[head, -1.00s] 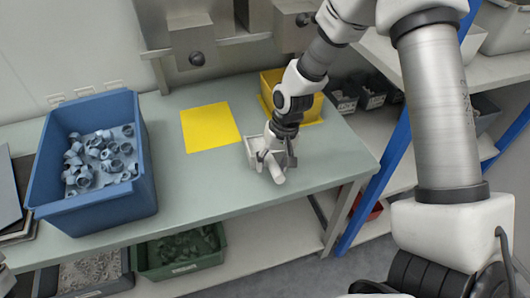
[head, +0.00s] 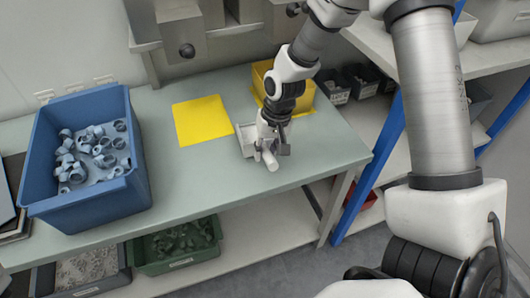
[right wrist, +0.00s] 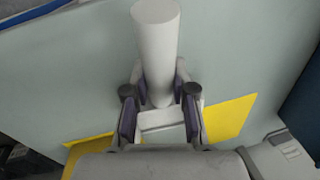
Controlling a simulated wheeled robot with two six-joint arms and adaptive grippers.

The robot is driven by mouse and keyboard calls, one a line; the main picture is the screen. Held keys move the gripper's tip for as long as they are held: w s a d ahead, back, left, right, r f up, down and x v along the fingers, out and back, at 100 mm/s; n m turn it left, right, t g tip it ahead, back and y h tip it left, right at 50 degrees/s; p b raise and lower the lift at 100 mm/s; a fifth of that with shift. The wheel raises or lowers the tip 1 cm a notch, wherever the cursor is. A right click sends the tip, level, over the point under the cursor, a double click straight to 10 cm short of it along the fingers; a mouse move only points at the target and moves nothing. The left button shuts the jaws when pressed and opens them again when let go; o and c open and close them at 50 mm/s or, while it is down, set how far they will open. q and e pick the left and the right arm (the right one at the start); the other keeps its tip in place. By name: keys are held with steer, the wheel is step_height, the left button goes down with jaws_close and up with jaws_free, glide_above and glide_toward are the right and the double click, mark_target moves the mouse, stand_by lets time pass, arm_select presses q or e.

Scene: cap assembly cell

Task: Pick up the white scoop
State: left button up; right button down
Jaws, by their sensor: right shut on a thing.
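The white scoop (head: 243,139) is at the front right of the table in the head view, with its thick round handle pointing toward the front edge. My right gripper (head: 272,149) is above the table and shut on the handle. In the right wrist view the scoop's handle (right wrist: 156,45) stands between the two dark finger pads of the right gripper (right wrist: 158,88). Part of the scoop's pan shows behind the fingers. I cannot tell whether the scoop touches the table. My left gripper is not in view.
A blue bin (head: 142,178) with several grey rings stands at the table's left. A yellow mat (head: 203,120) lies behind the scoop, and a yellow bin (head: 303,100) stands behind my right gripper. The table front (head: 190,195) is clear.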

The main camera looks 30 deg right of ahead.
steer(key=shift+s+a+r, duration=0.1)
steer(key=shift+a+r, duration=0.05)
steer(key=shift+r, duration=0.4)
steer(key=shift+s+a+r, duration=0.1)
steer(key=shift+r, duration=0.45)
steer(key=s+a+b, duration=0.3)
steer(key=a, duration=0.4)
steer(key=s+a+r+b, duration=0.1)
steer(key=s+a+b, duration=0.2)
steer(key=a, duration=0.3)
steer(key=shift+s+a+r, duration=0.2)
steer(key=shift+s+a, duration=0.2)
steer(key=shift+s, duration=0.05)
